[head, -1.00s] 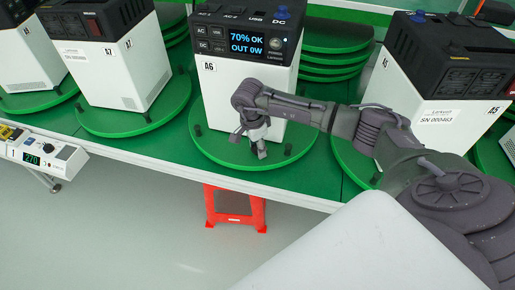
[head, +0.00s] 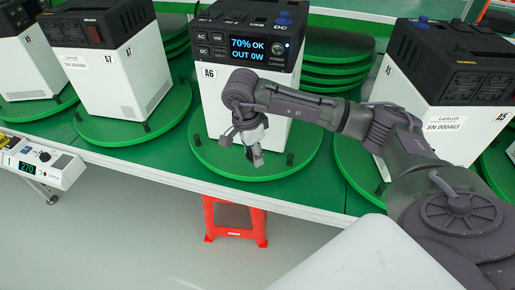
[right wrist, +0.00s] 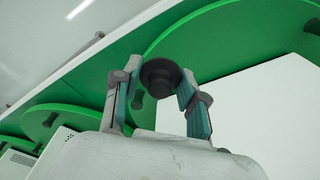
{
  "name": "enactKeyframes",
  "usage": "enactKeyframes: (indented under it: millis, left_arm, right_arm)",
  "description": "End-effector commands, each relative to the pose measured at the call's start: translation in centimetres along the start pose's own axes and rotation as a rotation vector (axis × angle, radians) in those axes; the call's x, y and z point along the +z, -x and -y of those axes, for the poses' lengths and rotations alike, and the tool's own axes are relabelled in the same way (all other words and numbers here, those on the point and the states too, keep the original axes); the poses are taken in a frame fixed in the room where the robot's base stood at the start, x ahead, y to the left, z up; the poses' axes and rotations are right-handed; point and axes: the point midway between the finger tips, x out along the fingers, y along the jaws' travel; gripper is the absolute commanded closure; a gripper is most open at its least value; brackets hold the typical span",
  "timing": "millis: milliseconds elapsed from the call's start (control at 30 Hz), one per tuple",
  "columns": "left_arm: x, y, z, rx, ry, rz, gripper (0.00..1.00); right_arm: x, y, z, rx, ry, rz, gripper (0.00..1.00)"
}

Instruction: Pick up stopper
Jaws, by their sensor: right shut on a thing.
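My right gripper (head: 253,156) is low over the front part of the green turntable (head: 215,166) that bears the white unit A6 (head: 217,105). The right wrist view shows its two teal-padded fingers (right wrist: 158,92) shut on a black round stopper (right wrist: 160,72). The fingers hide most of the stopper in the head view, and I cannot tell its height above the turntable. Two other dark stoppers stand on this turntable's rim, one at the left (head: 197,140) and one at the right (head: 290,158). My left gripper is out of view.
Unit A7 (head: 105,85) stands on a turntable to the left, unit A5 (head: 430,100) to the right. Green discs (head: 335,62) are stacked behind A6. A red stool (head: 232,233) stands below the line's front edge. A control box (head: 45,160) is at the left.

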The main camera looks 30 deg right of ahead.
Motion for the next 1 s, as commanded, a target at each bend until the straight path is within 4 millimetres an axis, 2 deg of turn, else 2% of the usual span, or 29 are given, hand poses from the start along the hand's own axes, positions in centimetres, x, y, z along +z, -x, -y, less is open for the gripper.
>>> enactKeyframes:
  millis: [300, 500, 700, 1000]
  left_arm:
    - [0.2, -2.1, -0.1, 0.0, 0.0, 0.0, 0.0]
    - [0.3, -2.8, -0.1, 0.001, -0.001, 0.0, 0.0]
    - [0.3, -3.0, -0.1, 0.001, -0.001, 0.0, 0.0]
    - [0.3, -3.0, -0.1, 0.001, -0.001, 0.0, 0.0]
  right_arm:
    - [6.6, 0.5, -6.5, -0.001, 0.009, 0.003, 0.77]
    - [9.3, 0.9, -9.2, -0.001, 0.006, 0.002, 0.77]
    - [10.4, 1.2, -10.4, 0.0, 0.003, 0.002, 0.77]
    - [10.5, 1.2, -10.6, 0.0, 0.0, 0.001, 0.77]
